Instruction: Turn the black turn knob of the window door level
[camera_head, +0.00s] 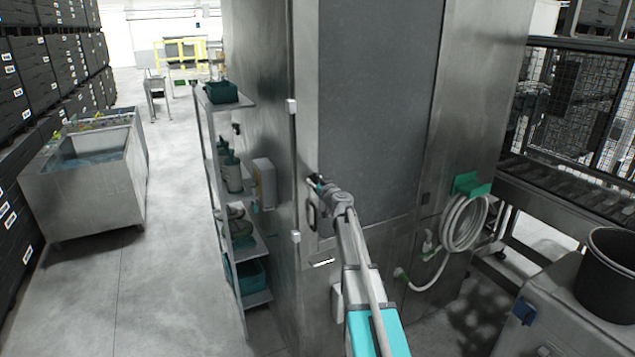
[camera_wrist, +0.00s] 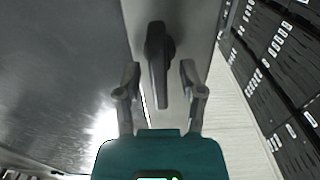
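The black turn knob (camera_wrist: 157,55) shows in the wrist view as an elongated handle on a narrow metal face. Its long axis runs almost up and down in that picture. My gripper (camera_wrist: 160,75) is open, with one finger on each side of the knob's lower part. Gaps show between both fingers and the knob, so I see no grip on it. In the head view my gripper (camera_head: 317,186) is at the left edge of the machine's front, beside the large grey panel (camera_head: 375,100). The knob cannot be made out clearly there. I cannot tell which panel is the window door.
A shelf rack (camera_head: 213,150) with bottles and bins stands left of the machine. A coiled hose (camera_head: 464,222) hangs on the right of its front. A black bucket (camera_head: 608,270) stands at the lower right. The floor (camera_head: 175,200) between rack and metal tub (camera_head: 85,185) is clear.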

